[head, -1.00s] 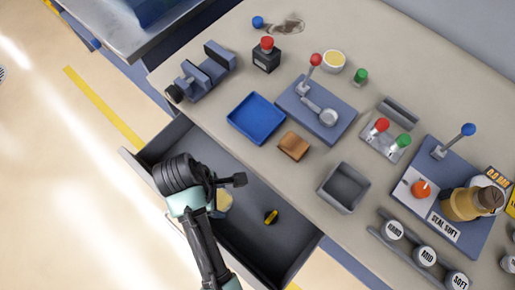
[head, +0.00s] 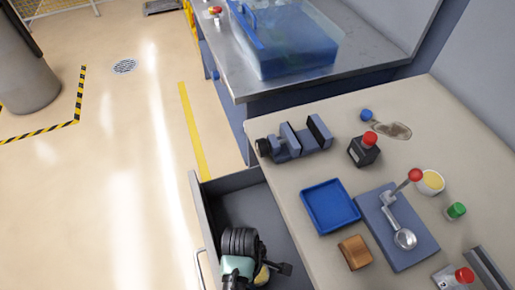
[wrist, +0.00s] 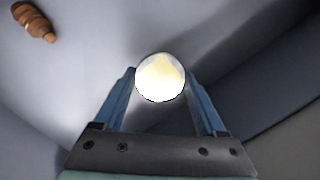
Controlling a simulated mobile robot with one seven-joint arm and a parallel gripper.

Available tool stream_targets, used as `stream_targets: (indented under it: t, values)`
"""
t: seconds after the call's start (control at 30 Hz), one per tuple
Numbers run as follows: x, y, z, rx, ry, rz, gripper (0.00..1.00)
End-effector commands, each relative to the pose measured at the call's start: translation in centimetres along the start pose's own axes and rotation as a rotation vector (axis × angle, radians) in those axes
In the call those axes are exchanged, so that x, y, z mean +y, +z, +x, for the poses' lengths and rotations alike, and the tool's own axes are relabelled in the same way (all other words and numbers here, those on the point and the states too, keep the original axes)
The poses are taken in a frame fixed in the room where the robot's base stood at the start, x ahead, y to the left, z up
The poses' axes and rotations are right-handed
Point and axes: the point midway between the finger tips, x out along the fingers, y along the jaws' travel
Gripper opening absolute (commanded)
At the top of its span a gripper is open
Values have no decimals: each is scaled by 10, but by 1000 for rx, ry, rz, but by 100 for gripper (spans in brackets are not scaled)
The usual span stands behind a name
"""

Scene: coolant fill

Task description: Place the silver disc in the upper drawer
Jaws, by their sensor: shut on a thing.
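The silver disc (wrist: 160,77) is round and bright, with a pale yellow reflection, between the fingertips of my gripper (wrist: 160,84) in the wrist view. My gripper is shut on it. In the head view my gripper (head: 266,272) is at the bottom edge, over the inside of the open upper drawer (head: 197,215). A yellowish patch, seemingly the disc, shows beside it there. The drawer floor lies behind the disc in the wrist view; the gap between them cannot be judged.
A brown ribbed piece (wrist: 35,22) lies on the drawer floor. On the bench stand a blue tray (head: 331,206), a wooden block (head: 355,252), a vise (head: 292,141) and a lever press with a blue base (head: 410,250). Open floor lies left of the drawer.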

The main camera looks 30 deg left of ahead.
Motion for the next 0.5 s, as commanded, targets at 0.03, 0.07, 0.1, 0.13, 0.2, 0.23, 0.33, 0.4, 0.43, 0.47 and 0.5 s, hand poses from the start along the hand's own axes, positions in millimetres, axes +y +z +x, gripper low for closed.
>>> stream_targets:
  t: [0.03, 0.07, 0.1, 0.13, 0.2, 0.23, 0.33, 0.4, 0.43, 0.47, 0.5]
  values:
    - [0, -1, 7, 0, -1, 0, 38]
    - [0, -1, 8, 0, 0, 0, 38]
    - [0, -2, 10, 0, 1, 0, 38]
    - [0, -2, 11, 0, 1, 0, 38]
    - [0, -2, 10, 1, 1, 0, 38]
    - [0, -2, 10, 1, 1, 0, 38]
    - [0, -2, 10, 0, 1, 0, 38]
    - [0, -2, 12, 0, 1, 0, 38]
    - [0, -2, 13, 0, 1, 0, 38]
    - [0, -2, 14, 0, 1, 0, 38]
    - [0, -2, 14, 0, 0, 0, 75]
